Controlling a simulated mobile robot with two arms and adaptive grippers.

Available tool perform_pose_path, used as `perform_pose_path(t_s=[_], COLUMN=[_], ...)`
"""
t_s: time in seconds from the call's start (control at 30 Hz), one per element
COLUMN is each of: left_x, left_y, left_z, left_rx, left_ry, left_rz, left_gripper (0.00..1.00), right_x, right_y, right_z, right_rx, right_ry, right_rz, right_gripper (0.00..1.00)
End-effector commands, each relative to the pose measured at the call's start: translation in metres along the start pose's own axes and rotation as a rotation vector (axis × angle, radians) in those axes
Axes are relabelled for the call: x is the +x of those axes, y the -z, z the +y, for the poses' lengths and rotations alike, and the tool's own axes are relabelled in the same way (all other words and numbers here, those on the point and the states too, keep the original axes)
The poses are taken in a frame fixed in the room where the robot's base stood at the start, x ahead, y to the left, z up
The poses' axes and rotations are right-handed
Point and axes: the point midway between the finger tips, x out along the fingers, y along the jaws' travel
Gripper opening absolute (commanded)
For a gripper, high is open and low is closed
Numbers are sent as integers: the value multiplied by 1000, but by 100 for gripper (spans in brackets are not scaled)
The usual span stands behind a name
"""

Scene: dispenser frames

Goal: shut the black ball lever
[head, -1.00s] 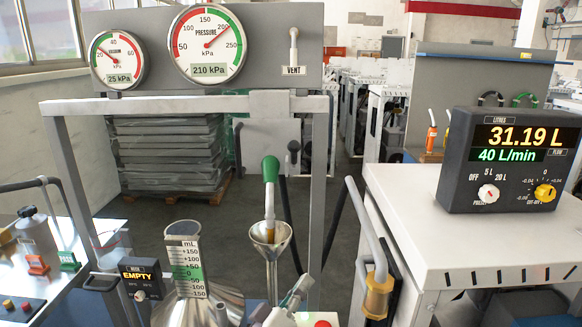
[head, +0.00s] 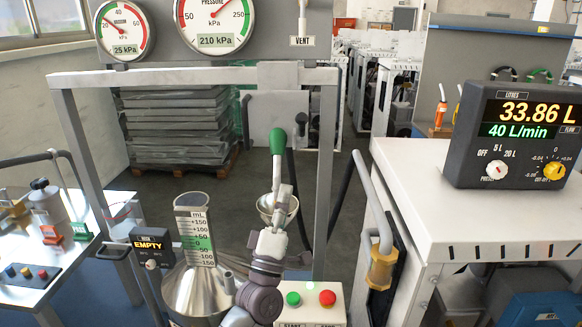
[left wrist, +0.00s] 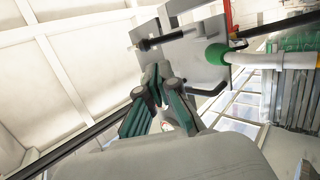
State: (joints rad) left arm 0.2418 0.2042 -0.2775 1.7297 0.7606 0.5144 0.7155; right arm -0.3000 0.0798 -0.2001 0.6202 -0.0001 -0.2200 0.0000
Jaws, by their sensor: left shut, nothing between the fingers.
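The black ball lever (head: 301,118) shows in the head view as a dark knob on a short stem, just right of the green-topped nozzle (head: 278,142). In the left wrist view a black ball on a bar (left wrist: 145,44) lies beyond the fingertips, and the green knob (left wrist: 217,54) is to its right. My left gripper (head: 284,190) is below the lever and in front of the funnel, apart from the lever. In the left wrist view its fingers (left wrist: 158,72) are together and empty. My right gripper is not in view.
A measuring can (head: 190,285) stands at left. The litre meter (head: 515,135) reads 33.86 L.

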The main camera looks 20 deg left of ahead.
Motion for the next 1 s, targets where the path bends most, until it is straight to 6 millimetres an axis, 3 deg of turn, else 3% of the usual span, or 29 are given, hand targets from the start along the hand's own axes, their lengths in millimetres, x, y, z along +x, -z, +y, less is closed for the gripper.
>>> perform_pose_path(t_s=[0.5,0.7,1.0], left_x=[107,127,130], left_y=[0,0,0], left_z=[5,2,0], left_rx=[1,0,0], left_ry=[-2,0,0], left_rz=[-1,-1,-1], left_gripper=[0,0,0], right_x=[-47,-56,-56], right_y=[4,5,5], right_z=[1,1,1], right_rx=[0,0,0], right_ry=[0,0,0], right_rz=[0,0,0], right_gripper=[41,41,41])
